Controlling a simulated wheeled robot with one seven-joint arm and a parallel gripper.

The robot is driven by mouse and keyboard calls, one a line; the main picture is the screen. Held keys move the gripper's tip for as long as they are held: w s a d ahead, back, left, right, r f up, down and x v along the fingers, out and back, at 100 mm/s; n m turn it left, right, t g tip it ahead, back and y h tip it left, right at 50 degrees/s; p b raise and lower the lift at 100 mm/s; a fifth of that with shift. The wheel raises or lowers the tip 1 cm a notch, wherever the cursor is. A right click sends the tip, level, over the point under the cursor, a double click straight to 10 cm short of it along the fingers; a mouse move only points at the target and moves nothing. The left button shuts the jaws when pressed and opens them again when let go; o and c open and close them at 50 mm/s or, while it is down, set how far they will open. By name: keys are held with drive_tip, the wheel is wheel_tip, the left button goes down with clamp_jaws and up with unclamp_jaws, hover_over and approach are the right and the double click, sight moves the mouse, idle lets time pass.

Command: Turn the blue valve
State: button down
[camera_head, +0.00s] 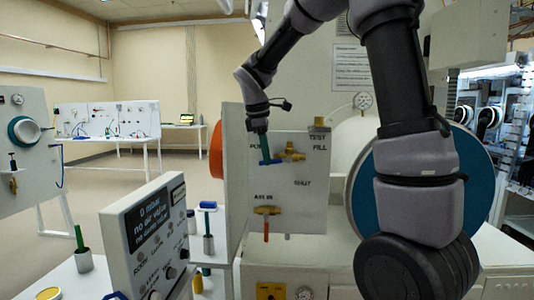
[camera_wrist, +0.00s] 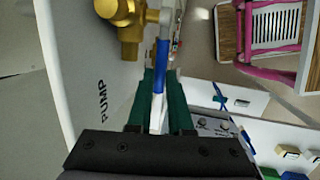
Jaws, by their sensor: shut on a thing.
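The blue valve handle (camera_head: 269,162) is on a brass valve (camera_head: 290,153) on the white panel, near the word PUMP. In the wrist view the blue handle (camera_wrist: 162,52) runs down from beside the brass body (camera_wrist: 122,20) and passes between the green fingers. My gripper (camera_head: 264,155) reaches it from above, fingers pointing down. In the wrist view my gripper (camera_wrist: 160,78) is shut on the blue handle. The handle's lower part between the fingers looks white.
A control box (camera_head: 145,235) with a dark display stands at front left. A large blue round cover (camera_head: 478,185) is partly hidden behind my arm. Open floor lies at left.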

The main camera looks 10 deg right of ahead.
drive_tip(key=f+h, duration=0.1)
drive_tip(key=h, duration=0.1)
drive_tip(key=shift+a+f+g+h, duration=0.2)
drive_tip(key=shift+f+g+h, duration=0.2)
drive_tip(key=f+h, duration=0.1)
drive_tip(key=f+g+h, duration=0.1)
drive_tip(key=h, duration=0.1)
drive_tip(key=shift+d+f+n, duration=0.1)
drive_tip(key=shift+d+n, duration=0.1)
drive_tip(key=shift+n, duration=0.1)
drive_tip(key=shift+s+d+f+n+g+h, duration=0.25)
drive_tip(key=shift+s+d+f+n+h, duration=0.35)
drive_tip(key=shift+d+h, duration=1.5)
drive_tip(key=shift+s+d+f+n+g+h, duration=0.3)
drive_tip(key=shift+d+f+n+h, duration=0.45)
drive_tip(key=shift+h, duration=2.8)
drive_tip(key=shift+s+d+f+n+g+h, duration=0.35)
drive_tip(key=shift+d+f+h, duration=0.7)
drive_tip(key=shift+h, duration=1.8)
drive_tip(key=shift+s+d+r, duration=0.1)
drive_tip(key=shift+d+r, duration=0.05)
drive_tip(key=shift+d, duration=0.05)
drive_tip(key=c, duration=0.8)
unclamp_jaws()
drive_tip(key=shift+c, duration=0.2)
